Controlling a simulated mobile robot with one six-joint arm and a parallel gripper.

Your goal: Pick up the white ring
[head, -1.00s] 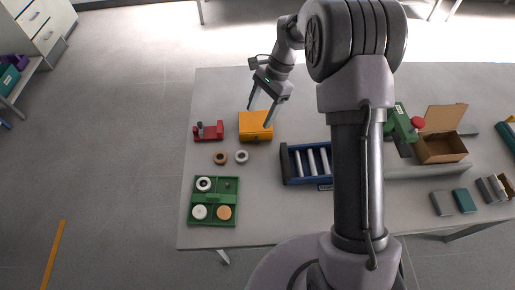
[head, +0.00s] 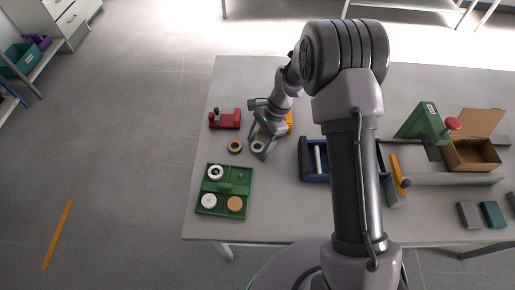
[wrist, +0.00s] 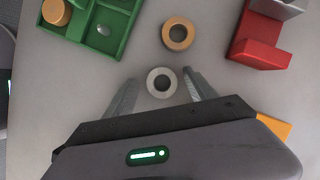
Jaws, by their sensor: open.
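A white ring lies flat on the table, between the fingertips of my gripper in the wrist view (wrist: 161,82). It also shows in the head view (head: 257,147). My gripper (wrist: 157,80) is open, with one finger on each side of the ring; it also shows low over the table in the head view (head: 261,152). I cannot tell whether the fingers touch the table. A tan ring (wrist: 178,34) lies close by, apart from the white one; it is left of the white ring in the head view (head: 235,146).
A green compartment tray (head: 207,183) holds round pieces, including another white ring (head: 215,171). A red fixture (head: 226,121) stands behind the tan ring. An orange box (head: 289,121) is partly hidden behind my gripper. A blue roller unit (head: 305,172) stands to the right.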

